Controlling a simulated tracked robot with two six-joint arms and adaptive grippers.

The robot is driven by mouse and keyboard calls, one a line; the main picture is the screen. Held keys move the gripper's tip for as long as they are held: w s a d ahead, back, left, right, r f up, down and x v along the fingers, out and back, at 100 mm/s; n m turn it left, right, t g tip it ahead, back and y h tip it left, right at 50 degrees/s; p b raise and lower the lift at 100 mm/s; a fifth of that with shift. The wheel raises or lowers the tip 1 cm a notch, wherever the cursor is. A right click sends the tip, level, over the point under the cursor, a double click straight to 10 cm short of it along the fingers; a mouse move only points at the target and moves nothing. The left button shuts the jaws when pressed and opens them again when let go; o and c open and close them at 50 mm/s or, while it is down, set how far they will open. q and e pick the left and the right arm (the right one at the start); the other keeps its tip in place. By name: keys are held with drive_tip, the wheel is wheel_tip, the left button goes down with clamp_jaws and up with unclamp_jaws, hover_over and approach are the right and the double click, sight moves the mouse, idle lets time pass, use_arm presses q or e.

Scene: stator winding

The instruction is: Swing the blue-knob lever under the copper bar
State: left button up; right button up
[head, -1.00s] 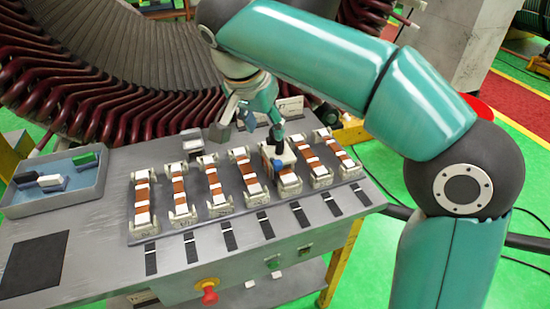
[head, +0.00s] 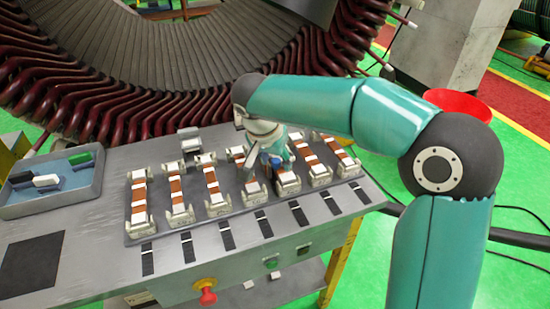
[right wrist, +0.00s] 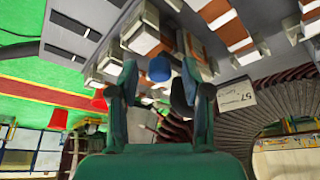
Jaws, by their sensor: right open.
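The blue knob (right wrist: 158,68) shows in the right wrist view, between the tips of my right gripper (right wrist: 157,84). The gripper is open, with a finger on each side of the knob; I cannot tell whether either finger touches it. The lever under the knob is mostly hidden. A copper bar (right wrist: 195,50) lies just beyond the fingers. In the head view my right gripper (head: 260,168) is low over the row of fixtures, right of its middle, and covers part of the copper bar (head: 252,187) there. My left gripper is not in view.
Several similar fixtures with copper bars stand on both sides, such as the far-left one (head: 139,194), leaving little room. A blue-grey tray (head: 85,193) with small blocks sits at the table's left. The large stator (head: 130,60) stands behind. A red emergency button (head: 208,297) is in front.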

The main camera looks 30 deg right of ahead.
clamp_jaws()
